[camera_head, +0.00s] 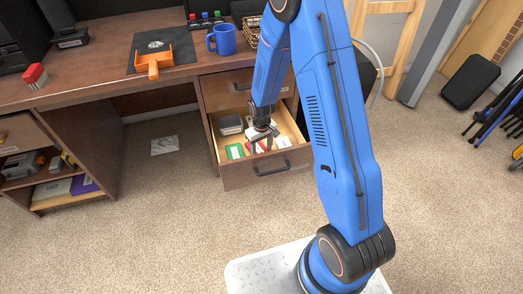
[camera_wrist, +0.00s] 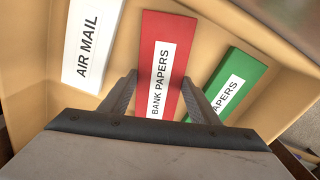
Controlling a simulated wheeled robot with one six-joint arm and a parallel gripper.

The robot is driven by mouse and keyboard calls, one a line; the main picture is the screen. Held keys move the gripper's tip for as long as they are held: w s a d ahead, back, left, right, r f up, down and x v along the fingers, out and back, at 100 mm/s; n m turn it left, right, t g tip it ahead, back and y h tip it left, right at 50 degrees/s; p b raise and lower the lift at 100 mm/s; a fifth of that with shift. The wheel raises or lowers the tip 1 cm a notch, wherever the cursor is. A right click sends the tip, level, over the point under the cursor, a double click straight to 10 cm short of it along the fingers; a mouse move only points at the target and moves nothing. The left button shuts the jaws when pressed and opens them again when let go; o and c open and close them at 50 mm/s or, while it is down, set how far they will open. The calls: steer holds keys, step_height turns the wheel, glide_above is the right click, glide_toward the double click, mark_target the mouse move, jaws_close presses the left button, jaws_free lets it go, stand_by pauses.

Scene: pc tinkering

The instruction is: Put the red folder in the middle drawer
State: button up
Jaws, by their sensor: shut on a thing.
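The red folder (camera_wrist: 163,52), with a white "BANK PAPERS" label, lies between the two fingers of my gripper (camera_wrist: 160,95) in the wrist view. My gripper is shut on it. In the head view my gripper (camera_head: 263,140) reaches down into an open drawer (camera_head: 240,177) below a closed upper drawer (camera_head: 243,88). The folder is inside the drawer walls; whether it touches the drawer floor is unclear. My gripper's body hides the folder's near end.
In the drawer, a white "AIR MAIL" envelope (camera_wrist: 92,40) and a green folder (camera_wrist: 232,80) flank the red folder. A grey box (camera_head: 230,124) sits at the drawer's back left. A blue mug (camera_head: 222,39) stands on the desk above. Carpet in front is clear.

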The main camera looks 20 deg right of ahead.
steer(key=shift+f, duration=0.25)
steer(key=o, duration=1.3)
steer(key=shift+r, duration=0.1)
step_height(320, 180, up, 17)
steer(key=shift+r, duration=0.15)
